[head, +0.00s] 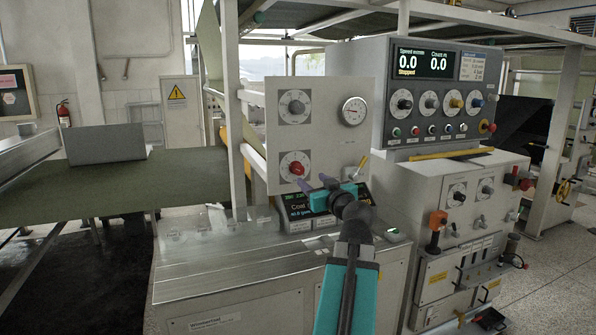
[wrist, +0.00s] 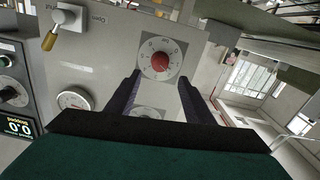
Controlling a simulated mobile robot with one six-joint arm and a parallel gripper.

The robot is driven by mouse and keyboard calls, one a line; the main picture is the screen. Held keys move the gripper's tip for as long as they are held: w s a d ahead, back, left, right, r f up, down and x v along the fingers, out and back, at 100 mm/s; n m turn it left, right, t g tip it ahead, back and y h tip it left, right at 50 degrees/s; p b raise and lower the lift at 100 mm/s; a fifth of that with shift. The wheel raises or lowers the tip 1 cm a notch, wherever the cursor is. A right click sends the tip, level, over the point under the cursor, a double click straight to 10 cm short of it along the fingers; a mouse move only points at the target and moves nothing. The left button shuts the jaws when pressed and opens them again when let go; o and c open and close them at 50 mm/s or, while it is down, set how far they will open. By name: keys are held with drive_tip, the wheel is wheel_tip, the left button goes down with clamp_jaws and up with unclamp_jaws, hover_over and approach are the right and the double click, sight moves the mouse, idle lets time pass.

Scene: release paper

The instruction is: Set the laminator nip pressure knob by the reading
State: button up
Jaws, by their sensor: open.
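A red knob (head: 297,168) sits on a numbered dial plate low on a pale upright panel (head: 325,115). In the wrist view the red knob (wrist: 160,62) lies just beyond the fingertips, between their lines. My gripper (head: 314,183) is open and empty, close to the knob at its lower right; its fingers (wrist: 158,76) do not appear to touch it. A dark grey knob (head: 295,103) is higher on the panel. A round gauge (head: 354,111) is to its right; its needle is too small to read. A display (head: 297,212) below shows "Coat", partly hidden by my gripper.
A yellow-handled switch (head: 362,166) is on the panel right of my gripper. The console (head: 385,75) behind reads speed 0.0, count 0.0 and Stopped. A clear sheet (head: 215,225) stands over the metal top at left. More knobs and buttons fill the right cabinet.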

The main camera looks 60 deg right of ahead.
sight(300, 171)
drive_tip(key=p+x, duration=0.4)
drive_tip(key=x, duration=0.8)
